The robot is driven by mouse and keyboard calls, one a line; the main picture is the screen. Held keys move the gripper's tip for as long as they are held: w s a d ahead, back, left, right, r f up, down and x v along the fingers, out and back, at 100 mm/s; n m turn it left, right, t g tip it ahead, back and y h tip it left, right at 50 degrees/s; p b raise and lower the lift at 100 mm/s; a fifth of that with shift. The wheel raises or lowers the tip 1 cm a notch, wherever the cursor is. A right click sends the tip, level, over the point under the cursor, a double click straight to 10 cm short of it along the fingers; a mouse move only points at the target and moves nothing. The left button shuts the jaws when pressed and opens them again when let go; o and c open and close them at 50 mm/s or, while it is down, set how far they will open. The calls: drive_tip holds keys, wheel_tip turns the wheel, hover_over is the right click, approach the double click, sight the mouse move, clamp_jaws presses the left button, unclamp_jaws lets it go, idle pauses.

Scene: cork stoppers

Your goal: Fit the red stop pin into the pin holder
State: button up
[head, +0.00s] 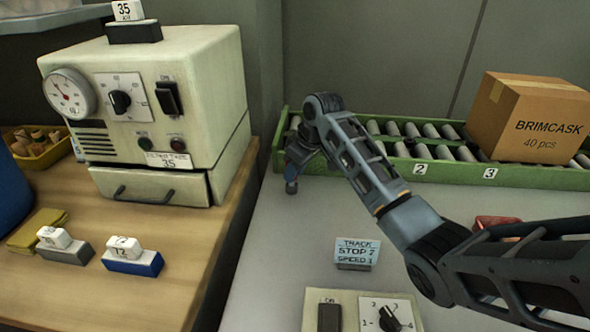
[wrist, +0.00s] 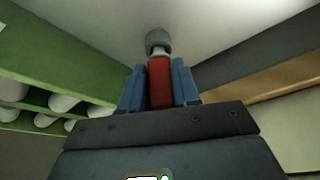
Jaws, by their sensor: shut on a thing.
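In the wrist view, the red stop pin (wrist: 161,82) stands between the two blue fingers of my gripper (wrist: 159,88), which is shut on it. Beyond its red part is a short pale neck and a round grey end (wrist: 158,41); I cannot tell whether this grey end belongs to the pin or to something it meets. In the head view, my gripper (head: 291,184) points down by the left front corner of the green roller track (head: 375,176). The pin is not distinguishable there. I cannot make out the pin holder for certain.
A cardboard box (head: 530,118) sits on the track's right part. A small sign (head: 357,253) and a control panel (head: 345,300) are on the grey table. A red object (head: 497,222) is partly hidden behind my arm. A wooden bench with a cream machine (head: 150,105) is at left.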

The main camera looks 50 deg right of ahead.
drive_tip(key=shift+f, duration=0.65)
drive_tip(key=o, duration=1.1)
drive_tip(key=shift+r, duration=0.1)
drive_tip(key=shift+v, duration=3.8)
